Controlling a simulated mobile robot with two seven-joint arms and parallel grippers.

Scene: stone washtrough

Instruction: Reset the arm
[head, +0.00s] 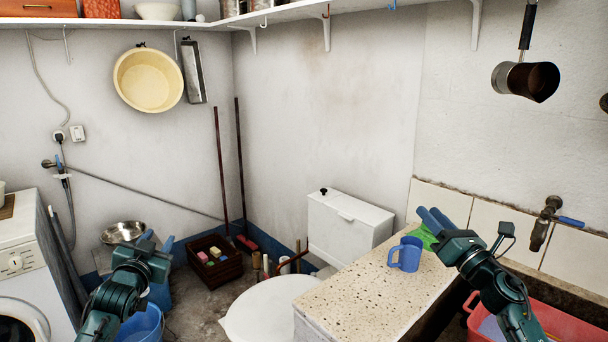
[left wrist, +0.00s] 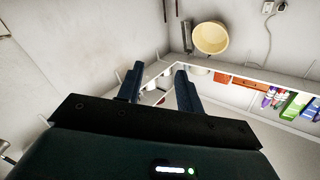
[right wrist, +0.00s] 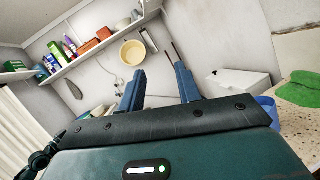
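My left gripper (head: 158,242) is raised at the lower left of the head view, in front of the floor area. Its two blue fingers stand apart in the left wrist view (left wrist: 158,88), with nothing between them. My right gripper (head: 434,219) is at the right of the head view, over the speckled stone counter. Its fingers are also apart and empty in the right wrist view (right wrist: 160,86). In the head view its fingertips appear close to a green cloth (head: 423,237) and a blue mug (head: 405,254); I cannot tell how far above the counter they are.
The stone counter (head: 352,303) lies at the lower right, with a red basin (head: 562,326) beside it under a tap (head: 543,222). A washing machine (head: 22,262) stands left. A blue bucket (head: 141,326) and a dark crate (head: 214,262) are on the floor. A shelf runs overhead.

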